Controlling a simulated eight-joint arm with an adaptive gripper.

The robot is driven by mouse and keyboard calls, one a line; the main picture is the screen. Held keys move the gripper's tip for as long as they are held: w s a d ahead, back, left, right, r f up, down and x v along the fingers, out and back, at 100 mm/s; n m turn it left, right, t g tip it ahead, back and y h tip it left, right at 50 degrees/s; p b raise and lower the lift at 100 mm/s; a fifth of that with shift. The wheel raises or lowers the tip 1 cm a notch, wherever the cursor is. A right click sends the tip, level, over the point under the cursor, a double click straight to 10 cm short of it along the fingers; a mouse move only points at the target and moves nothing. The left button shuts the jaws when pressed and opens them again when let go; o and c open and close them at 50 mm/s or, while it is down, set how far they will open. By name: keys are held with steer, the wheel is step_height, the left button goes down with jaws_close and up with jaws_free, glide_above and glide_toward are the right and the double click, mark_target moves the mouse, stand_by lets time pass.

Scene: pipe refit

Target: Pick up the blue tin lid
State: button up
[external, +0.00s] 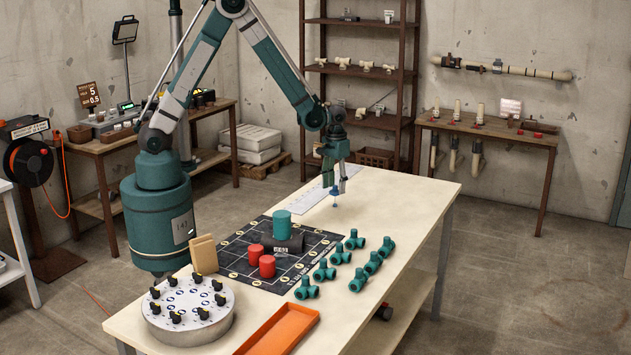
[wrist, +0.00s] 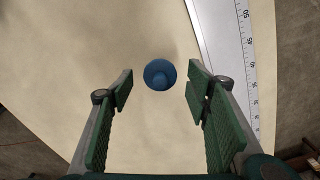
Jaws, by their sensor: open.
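The blue tin lid (wrist: 160,74) is round with a knob in its middle. It shows in the wrist view ahead of and between the fingertips of my gripper (wrist: 158,84). My gripper is open, with green-padded fingers on both sides and nothing between them. In the external view my gripper (external: 340,188) points down over the far part of the table. A small blue thing (external: 335,194) shows at the fingertips there, and I take it to be the lid. Its exact height above the table cannot be told.
A white ruler (external: 305,198) lies beside the lid. Nearer are a dark gridded mat (external: 235,262) with a teal cylinder (external: 282,225) and red cylinders (external: 267,266), several teal pipe fittings (external: 324,271), an orange tray (external: 280,330) and a round dial plate (external: 188,305). The table's far right is clear.

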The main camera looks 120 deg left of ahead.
steer(key=shift+f, duration=0.4)
steer(key=shift+c, duration=0.4)
steer(key=c, duration=0.8)
